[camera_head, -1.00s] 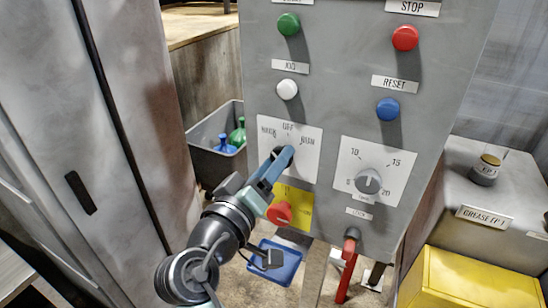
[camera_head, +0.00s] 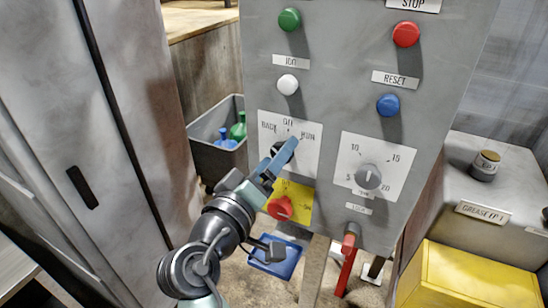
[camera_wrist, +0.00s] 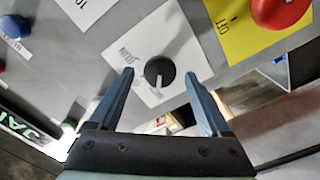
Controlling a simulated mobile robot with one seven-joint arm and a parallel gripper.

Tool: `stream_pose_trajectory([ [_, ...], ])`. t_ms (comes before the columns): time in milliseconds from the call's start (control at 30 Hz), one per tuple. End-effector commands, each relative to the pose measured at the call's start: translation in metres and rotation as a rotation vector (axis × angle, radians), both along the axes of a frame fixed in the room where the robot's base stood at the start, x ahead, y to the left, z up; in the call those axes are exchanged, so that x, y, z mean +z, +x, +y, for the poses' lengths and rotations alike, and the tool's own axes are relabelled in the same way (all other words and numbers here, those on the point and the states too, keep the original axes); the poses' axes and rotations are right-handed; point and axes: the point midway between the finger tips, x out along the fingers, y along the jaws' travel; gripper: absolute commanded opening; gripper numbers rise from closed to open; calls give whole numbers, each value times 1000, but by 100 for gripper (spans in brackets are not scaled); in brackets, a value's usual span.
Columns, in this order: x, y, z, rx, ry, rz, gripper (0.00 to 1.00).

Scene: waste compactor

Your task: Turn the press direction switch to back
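The press direction switch is a black round knob (camera_head: 285,147) on a white plate marked BACK, OFF and RUN. In the wrist view the knob (camera_wrist: 160,71) shows whole, with a white pointer mark toward the bottom of the picture. Judged from the RUN lettering and the yellow plate, that appears to be the BACK side; the BACK word is not readable there. My gripper (camera_wrist: 160,76) is open, with one finger on each side of the knob in the picture and nothing held. In the head view my gripper (camera_head: 275,160) is just below and left of the knob, partly covering it.
A red knob (camera_head: 281,208) on a yellow plate lies just below the switch. A grey dial (camera_head: 368,176) is to the right. Green, white, red and blue buttons sit above. A red-handled lever (camera_head: 348,255) hangs below, and a grey bin (camera_head: 212,158) stands left.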

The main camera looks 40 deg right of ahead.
Motion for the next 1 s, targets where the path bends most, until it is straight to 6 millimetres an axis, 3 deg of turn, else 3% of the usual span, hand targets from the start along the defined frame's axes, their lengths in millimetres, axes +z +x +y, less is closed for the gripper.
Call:
stream_pose_trajectory([
  [333,-1,-4,11,2,-1,-3,81],
  [733,-3,-35,89,7,-1,-2,81],
  [1000,-1,-48,118,2,0,-1,81],
])
